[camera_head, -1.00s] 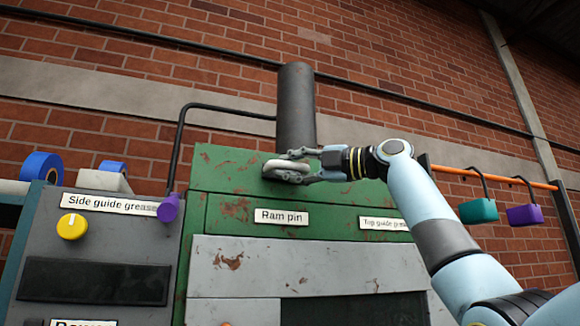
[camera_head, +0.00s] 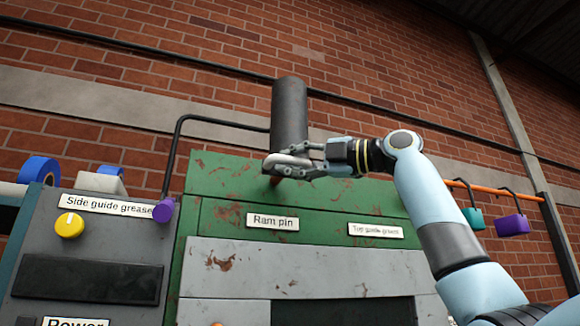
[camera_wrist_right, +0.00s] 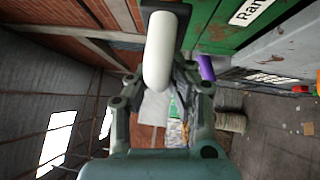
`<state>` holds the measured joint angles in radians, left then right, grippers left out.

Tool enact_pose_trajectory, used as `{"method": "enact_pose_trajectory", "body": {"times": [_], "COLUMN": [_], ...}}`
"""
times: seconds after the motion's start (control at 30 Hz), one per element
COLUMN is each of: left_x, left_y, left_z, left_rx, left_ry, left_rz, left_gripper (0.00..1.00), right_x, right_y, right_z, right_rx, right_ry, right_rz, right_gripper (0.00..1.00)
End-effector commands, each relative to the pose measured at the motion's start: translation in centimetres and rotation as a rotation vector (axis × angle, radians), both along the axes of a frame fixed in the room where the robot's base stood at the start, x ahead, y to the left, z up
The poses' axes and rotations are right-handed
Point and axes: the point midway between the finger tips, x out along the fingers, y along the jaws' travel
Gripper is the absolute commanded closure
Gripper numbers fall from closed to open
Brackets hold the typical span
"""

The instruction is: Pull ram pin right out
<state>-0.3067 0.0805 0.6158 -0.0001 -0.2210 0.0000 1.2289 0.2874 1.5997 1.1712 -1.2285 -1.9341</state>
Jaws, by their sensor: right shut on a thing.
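The ram pin shows as a pale rounded handle (camera_head: 284,160) at the green machine's upper front, above the "Ram pin" label (camera_head: 273,222). A short brownish piece shows just below the handle, against the green panel. My right gripper (camera_head: 296,167) is shut on the handle, coming in from the right. In the right wrist view the white handle (camera_wrist_right: 160,52) lies between the fingers of my right gripper (camera_wrist_right: 155,95). How much of the pin is inside the machine is hidden. My left gripper is not in view.
A dark cylinder (camera_head: 289,112) rises behind the handle. A black bent pipe (camera_head: 177,145) is left of it. Teal (camera_head: 473,218) and purple (camera_head: 512,225) padlocks hang from an orange bar at right.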

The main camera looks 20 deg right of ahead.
Motion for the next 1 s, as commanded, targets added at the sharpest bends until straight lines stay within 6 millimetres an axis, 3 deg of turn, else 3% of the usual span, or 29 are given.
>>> {"method": "enact_pose_trajectory", "body": {"times": [0.03, 0.07, 0.23, 0.57, 1.0], "left_x": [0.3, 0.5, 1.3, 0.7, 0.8], "left_y": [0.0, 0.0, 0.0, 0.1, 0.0], "left_z": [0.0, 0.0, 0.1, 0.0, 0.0], "left_rx": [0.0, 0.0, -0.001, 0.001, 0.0], "left_ry": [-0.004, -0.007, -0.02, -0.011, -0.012], "left_rz": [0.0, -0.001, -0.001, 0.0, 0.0], "left_gripper": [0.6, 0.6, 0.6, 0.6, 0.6], "right_x": [-0.1, -0.1, 0.0, -0.3, -6.2], "right_y": [0.1, 0.1, 0.0, -0.5, -7.0], "right_z": [0.0, 0.0, 0.0, -0.1, -1.4], "right_rx": [-0.001, -0.001, 0.0, -0.001, -0.005], "right_ry": [0.001, 0.001, 0.0, 0.0, 0.001], "right_rz": [0.003, 0.003, 0.001, -0.002, -0.006], "right_gripper": [1.0, 0.78, 0.58, 0.58, 0.58]}}
